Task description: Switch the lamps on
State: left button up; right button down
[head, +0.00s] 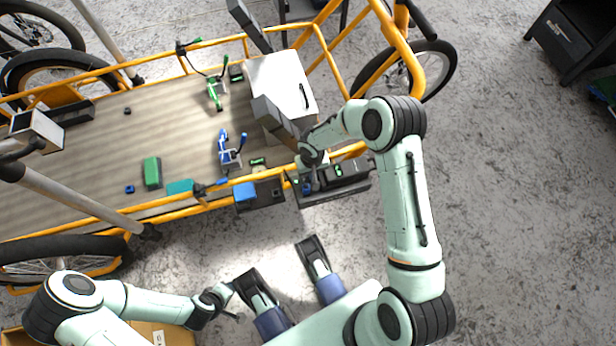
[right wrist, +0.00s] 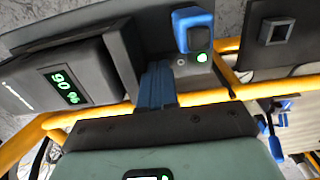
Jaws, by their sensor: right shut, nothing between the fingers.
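No lamp can be told for certain. A dark unit (head: 345,178) with a green display hangs at the bike's side rail; in the right wrist view its display (right wrist: 68,86) reads 90 %. Beside it, a blue switch-like block (right wrist: 193,28) sits on a dark panel, with a green light (right wrist: 202,57) lit. My right gripper (head: 307,187) is at this unit. Its blue fingers (right wrist: 157,85) are shut, empty, and point between display and blue block; contact cannot be told. My left gripper (head: 234,302) hangs low, clear of the bike; its opening is too small to judge.
The wooden bike bed (head: 100,150) with orange rails holds a white box (head: 280,85), a green clamp-like tool (head: 215,92), a blue one (head: 230,152) and a green block (head: 152,172). Another dark box (head: 262,197) hangs at the rail.

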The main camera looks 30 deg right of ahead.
pick_arm(q)
jog(key=p+v, duration=0.3)
jog(key=v, duration=0.1)
jog(key=shift+w+d+r+p, duration=0.2)
jog(key=shift+d+p, duration=0.1)
pick_arm(e)
notch_tip(320, 180, up, 6)
jog(key=shift+r, duration=0.15)
